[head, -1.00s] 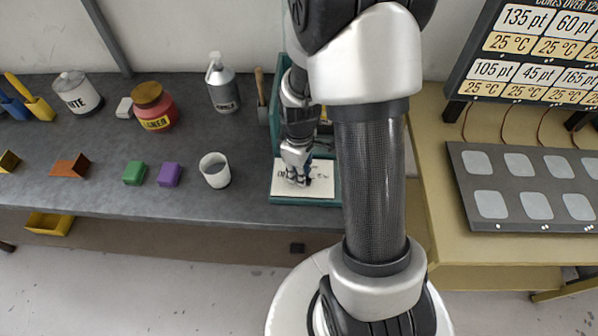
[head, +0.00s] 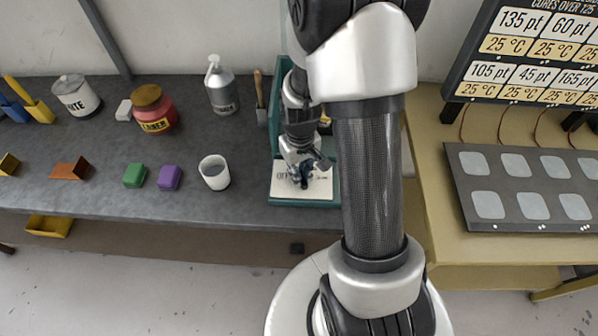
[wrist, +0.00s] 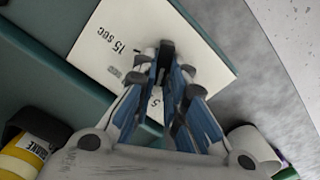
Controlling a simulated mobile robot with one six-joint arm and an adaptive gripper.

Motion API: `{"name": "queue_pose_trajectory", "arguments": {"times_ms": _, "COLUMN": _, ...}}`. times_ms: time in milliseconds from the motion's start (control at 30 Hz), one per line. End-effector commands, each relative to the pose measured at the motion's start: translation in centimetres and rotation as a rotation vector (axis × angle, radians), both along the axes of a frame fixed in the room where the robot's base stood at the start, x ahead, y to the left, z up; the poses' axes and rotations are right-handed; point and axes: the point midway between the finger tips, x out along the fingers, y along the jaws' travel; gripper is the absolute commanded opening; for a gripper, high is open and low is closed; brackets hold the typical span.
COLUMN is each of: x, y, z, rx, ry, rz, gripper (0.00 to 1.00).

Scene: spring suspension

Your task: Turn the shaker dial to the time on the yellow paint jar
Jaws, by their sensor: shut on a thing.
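The teal shaker (head: 275,140) stands at the right end of the grey bench, with a white dial plate (head: 318,188) on its front. In the wrist view the plate (wrist: 185,35) reads "15 sec", with part of another mark between my fingers. My gripper (head: 304,178) is over the plate and shut on the black dial (wrist: 167,52), which shows between the fingertips (wrist: 170,85). Most of the dial is hidden by the fingers. The yellow paint jar (wrist: 20,160) is at the lower left of the wrist view; its label shows part of a word, and no time is legible.
On the bench stand a white cup (head: 214,172), purple block (head: 170,177), green block (head: 135,175), red jar (head: 154,108), grey bottle (head: 221,90) and white can (head: 76,95). A beige table (head: 440,220) with a dark panel (head: 525,187) is at the right.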

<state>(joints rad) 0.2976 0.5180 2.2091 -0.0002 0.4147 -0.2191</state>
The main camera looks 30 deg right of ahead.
Motion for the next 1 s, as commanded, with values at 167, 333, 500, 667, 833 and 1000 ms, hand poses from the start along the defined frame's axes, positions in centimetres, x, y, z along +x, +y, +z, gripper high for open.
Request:
{"name": "queue_pose_trajectory", "arguments": {"times_ms": 167, "x": -0.01, "y": -0.22, "z": 0.05, "rx": 0.0, "ry": 0.0, "rz": -0.168, "gripper": 0.0}}
{"name": "queue_pose_trajectory", "arguments": {"times_ms": 333, "x": -0.07, "y": -0.42, "z": 0.04, "rx": 0.0, "ry": -0.001, "rz": -0.33, "gripper": 0.0}}
{"name": "queue_pose_trajectory", "arguments": {"times_ms": 500, "x": -0.18, "y": -0.59, "z": 0.03, "rx": 0.0, "ry": -0.001, "rz": -0.49, "gripper": 0.0}}
{"name": "queue_pose_trajectory", "arguments": {"times_ms": 667, "x": -0.28, "y": -0.72, "z": 0.03, "rx": 0.0, "ry": 0.0, "rz": -0.627, "gripper": 0.0}}
{"name": "queue_pose_trajectory", "arguments": {"times_ms": 833, "x": -0.38, "y": -0.81, "z": 0.02, "rx": 0.0, "ry": 0.0, "rz": -0.746, "gripper": 0.0}}
{"name": "queue_pose_trajectory", "arguments": {"times_ms": 1000, "x": -0.47, "y": -0.87, "z": 0.01, "rx": 0.0, "ry": 0.0, "rz": -0.833, "gripper": 0.0}}
